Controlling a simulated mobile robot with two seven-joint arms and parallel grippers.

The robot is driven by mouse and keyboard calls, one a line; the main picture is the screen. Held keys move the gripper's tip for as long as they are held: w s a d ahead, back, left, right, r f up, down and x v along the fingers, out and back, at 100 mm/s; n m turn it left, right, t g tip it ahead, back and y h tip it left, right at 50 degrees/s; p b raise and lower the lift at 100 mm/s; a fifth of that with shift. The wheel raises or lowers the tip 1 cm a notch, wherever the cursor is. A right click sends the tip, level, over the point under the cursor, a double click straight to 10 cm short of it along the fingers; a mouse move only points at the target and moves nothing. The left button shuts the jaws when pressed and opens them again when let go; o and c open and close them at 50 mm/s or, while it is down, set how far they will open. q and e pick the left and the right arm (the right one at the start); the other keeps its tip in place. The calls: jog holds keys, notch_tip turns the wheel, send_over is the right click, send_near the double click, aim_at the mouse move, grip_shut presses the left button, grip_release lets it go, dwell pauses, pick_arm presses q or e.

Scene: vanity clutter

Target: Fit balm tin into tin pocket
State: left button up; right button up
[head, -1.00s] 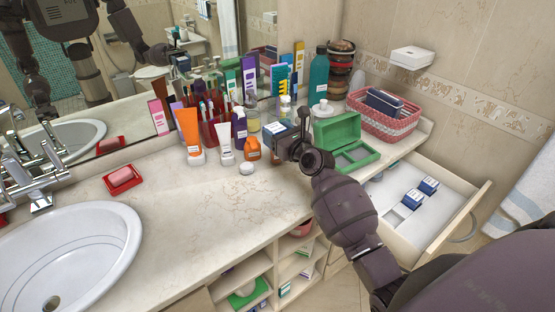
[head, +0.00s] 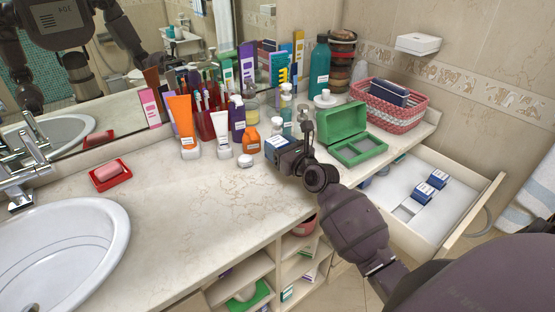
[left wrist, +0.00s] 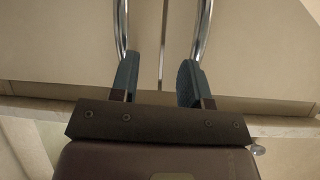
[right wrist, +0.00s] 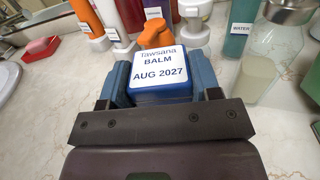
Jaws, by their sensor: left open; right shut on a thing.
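The balm tin (right wrist: 160,75) is a blue block with a white top label reading "BALM AUG 2027". My right gripper (right wrist: 160,88) is shut on it, one finger on each side. In the head view the tin (head: 277,143) is over the counter, left of the open green case (head: 340,123); I cannot tell its height above the counter. The case has grey compartments. The open drawer (head: 460,208) has a white insert with recesses and two blue labelled boxes (head: 430,187). I cannot tell which recess is the tin pocket. My left gripper (left wrist: 157,80) is open and empty.
An orange bottle (head: 250,140), a small white jar (head: 246,161) and several tubes and bottles stand behind and left of the tin. A pink basket (head: 390,110) is behind the case. The front counter is clear. Chrome handles (left wrist: 203,30) are near my left gripper.

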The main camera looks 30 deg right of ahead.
notch_tip(320, 180, down, 4)
jog(key=b, duration=0.3)
jog(key=shift+w+f, duration=0.1)
pick_arm(q)
jog(key=f, duration=0.5)
jog(key=shift+s+a, duration=0.2)
jog(key=shift+a, duration=0.15)
pick_arm(e)
jog(key=shift+r, duration=0.2)
jog(key=shift+f, duration=0.1)
jog(key=o, duration=1)
